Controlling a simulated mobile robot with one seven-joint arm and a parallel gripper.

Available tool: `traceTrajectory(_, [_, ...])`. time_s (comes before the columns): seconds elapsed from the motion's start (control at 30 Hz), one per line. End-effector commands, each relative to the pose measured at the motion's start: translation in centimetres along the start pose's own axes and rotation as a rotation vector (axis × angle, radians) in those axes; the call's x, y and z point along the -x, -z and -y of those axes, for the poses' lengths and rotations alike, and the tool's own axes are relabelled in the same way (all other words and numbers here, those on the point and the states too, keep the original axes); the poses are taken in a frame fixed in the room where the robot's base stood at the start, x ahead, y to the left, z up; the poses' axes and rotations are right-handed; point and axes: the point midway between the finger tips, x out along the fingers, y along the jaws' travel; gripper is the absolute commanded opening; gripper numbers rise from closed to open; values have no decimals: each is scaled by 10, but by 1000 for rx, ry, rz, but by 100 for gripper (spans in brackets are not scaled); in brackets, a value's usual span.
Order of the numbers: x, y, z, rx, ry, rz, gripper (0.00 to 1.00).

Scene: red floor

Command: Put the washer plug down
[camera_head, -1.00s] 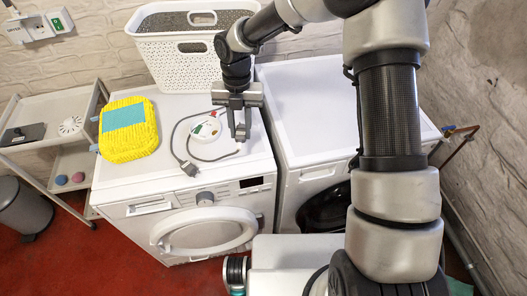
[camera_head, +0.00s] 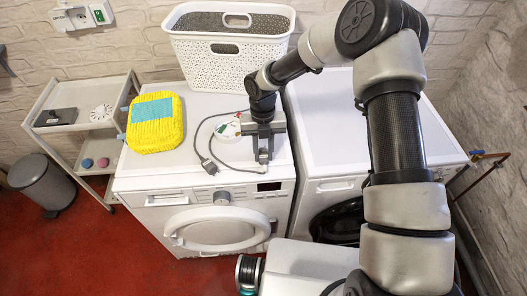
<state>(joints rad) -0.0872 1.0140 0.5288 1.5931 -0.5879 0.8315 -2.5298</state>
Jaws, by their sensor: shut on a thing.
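My gripper (camera_head: 263,153) is over the front right of the left washing machine's white top (camera_head: 172,178). It points down and is shut on the washer plug (camera_head: 264,158), a small light piece low between the fingers. The fingers hide most of it. A dark cable (camera_head: 235,168) curves over the top from beside the gripper. A dark plug-like piece (camera_head: 209,167) lies on the top left of the gripper, along the cable. I cannot tell whether the held plug touches the surface.
A yellow basket with a blue patch (camera_head: 154,122) stands on the left. A round white item with coloured marks (camera_head: 228,129) lies behind the cable. A white laundry basket (camera_head: 222,58) stands at the back. Wall sockets (camera_head: 82,16) are at upper left. The right machine's top (camera_head: 335,120) is clear.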

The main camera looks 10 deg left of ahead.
Motion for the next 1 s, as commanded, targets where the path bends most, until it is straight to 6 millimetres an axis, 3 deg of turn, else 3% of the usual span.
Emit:
traceTrajectory(0.27, [-2,-1,0,-1,0,2,2])
traceTrajectory(0.3, [-1,-1,0,-1,0,2,28])
traceTrajectory(0.4, [-1,-1,0,-1,0,2,43])
traceTrajectory(0.77, [4,-1,0,-2,0,3,43])
traceTrajectory(1.0, [44,-2,1,-3,0,8,43])
